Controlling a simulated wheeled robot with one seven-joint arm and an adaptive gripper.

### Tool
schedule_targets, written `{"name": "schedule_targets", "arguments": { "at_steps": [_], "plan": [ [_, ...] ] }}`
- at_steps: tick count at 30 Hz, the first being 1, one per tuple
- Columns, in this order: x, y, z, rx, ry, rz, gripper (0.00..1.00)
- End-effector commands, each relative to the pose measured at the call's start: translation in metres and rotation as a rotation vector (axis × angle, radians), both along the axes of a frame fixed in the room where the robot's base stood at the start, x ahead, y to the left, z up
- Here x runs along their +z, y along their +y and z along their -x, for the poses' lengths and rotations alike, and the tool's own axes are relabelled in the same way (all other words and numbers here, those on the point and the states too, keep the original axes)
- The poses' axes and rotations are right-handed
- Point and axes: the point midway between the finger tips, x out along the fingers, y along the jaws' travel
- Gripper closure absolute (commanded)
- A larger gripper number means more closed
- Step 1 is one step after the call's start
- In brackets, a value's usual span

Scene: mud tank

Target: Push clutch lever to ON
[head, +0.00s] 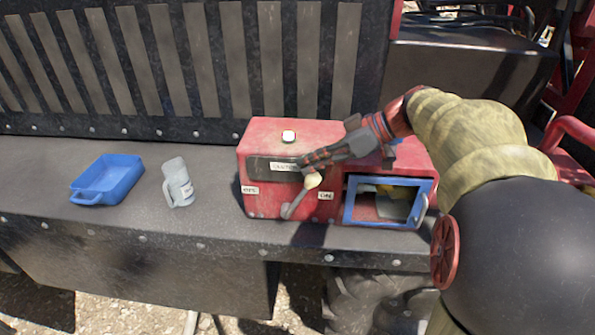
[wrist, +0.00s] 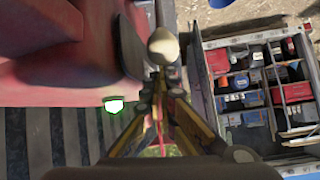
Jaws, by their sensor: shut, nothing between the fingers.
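The clutch lever (head: 301,196) is on the front of a red control box (head: 275,137). Its pale knob (head: 313,180) leans up and to the right, between the OFF label (head: 250,190) at left and the ON label (head: 326,196) at right. My gripper (head: 306,165) is shut and empty, its tips just above and left of the knob. In the wrist view the knob (wrist: 163,45) stands right at the tips of my gripper (wrist: 160,75). I cannot tell whether they touch.
A blue-framed compartment door (head: 348,203) sits right of the lever on the box. In the wrist view a sectioned box (wrist: 225,42) of coloured items lies at right.

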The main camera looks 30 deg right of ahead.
Motion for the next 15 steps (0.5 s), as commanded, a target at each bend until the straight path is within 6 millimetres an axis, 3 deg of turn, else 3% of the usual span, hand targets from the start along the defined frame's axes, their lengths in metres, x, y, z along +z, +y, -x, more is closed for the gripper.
{"name": "schedule_targets", "arguments": {
  "at_steps": [15],
  "plan": [
    [-0.0074, -0.0127, 0.0098, 0.0, 0.007, 0.002, 1.0]
  ]
}}
